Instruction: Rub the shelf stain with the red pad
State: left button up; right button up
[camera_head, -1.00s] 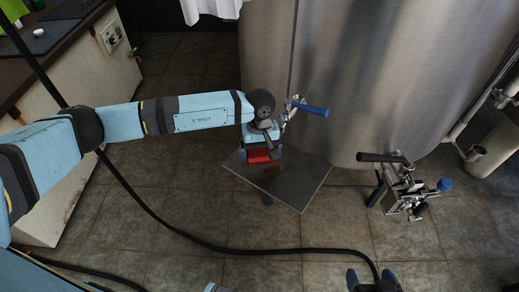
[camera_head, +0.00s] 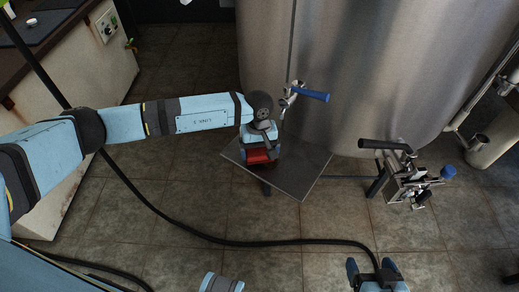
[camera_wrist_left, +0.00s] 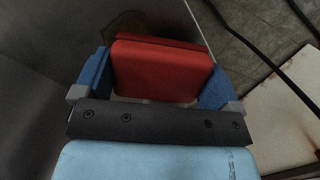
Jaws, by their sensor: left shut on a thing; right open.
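My left gripper (camera_head: 258,150) is shut on the red pad (camera_head: 258,157) over the left part of the grey metal shelf (camera_head: 305,172). In the left wrist view the red pad (camera_wrist_left: 160,72) sits between the blue fingers of my left gripper (camera_wrist_left: 155,85). A brownish stain (camera_wrist_left: 122,24) shows on the shelf just past the pad's upper left edge, partly hidden by the pad. Whether the pad touches the shelf I cannot tell. My right gripper (camera_head: 371,269) is open and empty at the bottom of the head view, away from the shelf.
The large steel tank (camera_head: 370,70) stands right behind the shelf. A valve with a blue handle (camera_head: 311,95) sticks out above the shelf. A metal fitting with a black handle (camera_head: 405,170) stands to the right. A black hose (camera_head: 220,241) crosses the tiled floor in front.

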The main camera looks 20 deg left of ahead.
pick_arm(q)
jog(key=shift+f+b, duration=0.7)
jog(key=shift+f, duration=0.1)
dwell(0.4)
